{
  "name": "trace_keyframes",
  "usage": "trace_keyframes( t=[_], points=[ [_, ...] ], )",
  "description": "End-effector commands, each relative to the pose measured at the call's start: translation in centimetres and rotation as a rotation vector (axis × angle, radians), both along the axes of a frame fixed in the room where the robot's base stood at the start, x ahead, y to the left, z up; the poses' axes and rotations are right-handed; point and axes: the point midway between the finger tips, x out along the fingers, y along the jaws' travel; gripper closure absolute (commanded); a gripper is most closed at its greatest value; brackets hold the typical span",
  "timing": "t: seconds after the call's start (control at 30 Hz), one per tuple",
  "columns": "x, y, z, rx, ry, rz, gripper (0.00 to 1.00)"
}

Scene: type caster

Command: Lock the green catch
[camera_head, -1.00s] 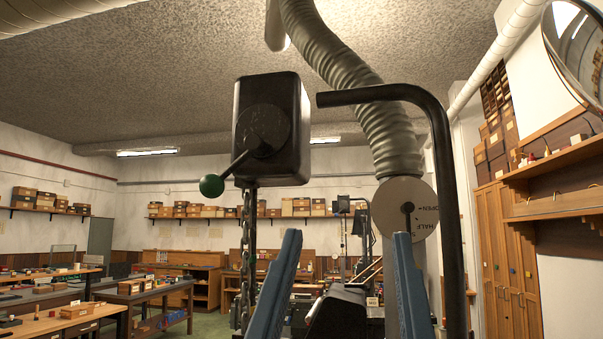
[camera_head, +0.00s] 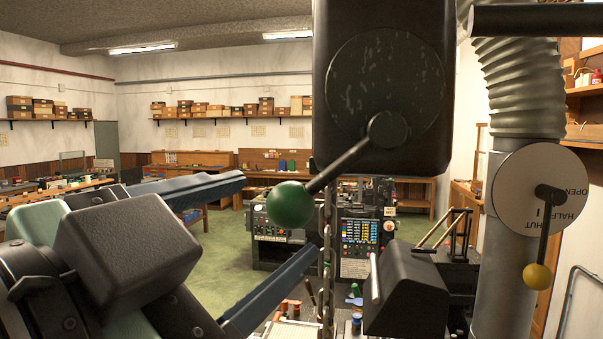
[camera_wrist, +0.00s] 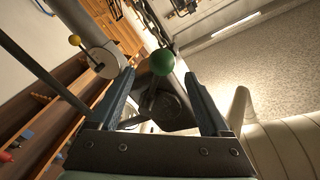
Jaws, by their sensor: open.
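The green catch is a green ball (camera_head: 290,204) on a short dark lever (camera_head: 345,165). The lever joins a round plate on a black box (camera_head: 440,90) and points down and to the left. My gripper (camera_head: 278,217) comes in from the left, open, one blue finger above the ball's level and one below. In the wrist view the green ball (camera_wrist: 162,62) shows between the tips of my open gripper (camera_wrist: 160,77), near their ends. I cannot tell whether a finger touches it. Nothing is held.
A chain (camera_head: 327,245) hangs below the box. At right, a round dial (camera_head: 540,200) marked OPEN, HALF and SHUT has a lever with a yellow ball (camera_head: 537,276), below a ribbed duct (camera_head: 520,85). A machine with a screen (camera_head: 360,235) stands behind.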

Motion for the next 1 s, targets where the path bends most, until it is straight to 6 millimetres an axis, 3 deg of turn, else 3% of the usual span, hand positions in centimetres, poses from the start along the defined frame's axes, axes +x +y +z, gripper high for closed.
trace_keyframes(
  t=[0.2, 0.4, 0.6, 0.87, 1.0],
  points=[
    [4.3, -2.1, 0.4, -0.004, 0.007, -0.003, 0.19],
    [7.1, -3.4, 0.4, -0.004, 0.003, -0.002, 0.19],
    [8.3, -3.9, 0.1, -0.002, 0.0, 0.001, 0.19],
    [8.4, -3.9, 0.0, -0.001, 0.0, 0.001, 0.19],
    [8.3, -3.9, 0.0, -0.002, 0.0, 0.001, 0.43]
  ],
)
